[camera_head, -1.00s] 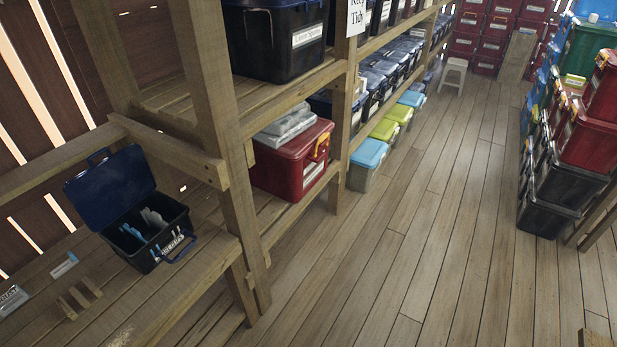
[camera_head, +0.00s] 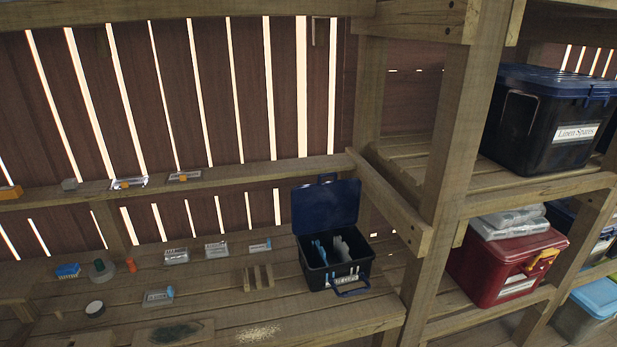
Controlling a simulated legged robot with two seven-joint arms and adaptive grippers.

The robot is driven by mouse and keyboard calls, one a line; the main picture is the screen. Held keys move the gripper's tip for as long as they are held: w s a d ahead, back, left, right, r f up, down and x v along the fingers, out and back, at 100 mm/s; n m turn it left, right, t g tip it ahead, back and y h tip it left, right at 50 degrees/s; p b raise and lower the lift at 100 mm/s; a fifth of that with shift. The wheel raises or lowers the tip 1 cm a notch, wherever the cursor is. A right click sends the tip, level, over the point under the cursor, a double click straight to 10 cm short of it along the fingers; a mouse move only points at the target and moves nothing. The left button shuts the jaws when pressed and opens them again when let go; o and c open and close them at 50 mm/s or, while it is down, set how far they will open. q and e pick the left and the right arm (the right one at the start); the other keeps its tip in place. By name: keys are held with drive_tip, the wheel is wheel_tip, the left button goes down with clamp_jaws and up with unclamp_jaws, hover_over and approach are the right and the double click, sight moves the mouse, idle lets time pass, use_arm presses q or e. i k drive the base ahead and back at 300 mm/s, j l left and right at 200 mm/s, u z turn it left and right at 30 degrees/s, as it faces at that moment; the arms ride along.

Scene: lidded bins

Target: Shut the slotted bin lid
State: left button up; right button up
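The open bin (camera_head: 338,268) is a small dark box on the wooden workbench, right of the picture's middle. Its dark blue lid (camera_head: 326,208) stands up at the back, open and leaning against nothing I can make out. Pale upright items show inside the bin. A label and a dark blue handle are on its front. I cannot make out slots clearly. Neither of my grippers is in view.
The workbench (camera_head: 230,297) carries small packets, a tape roll (camera_head: 95,308) and a wooden rack (camera_head: 258,278) left of the bin. A shelf post (camera_head: 447,150) stands to the right. A red bin (camera_head: 500,268) and a large dark lidded bin (camera_head: 535,125) sit on the shelves.

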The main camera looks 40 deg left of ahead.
sight(323, 206)
drive_tip(key=u, duration=1.15)
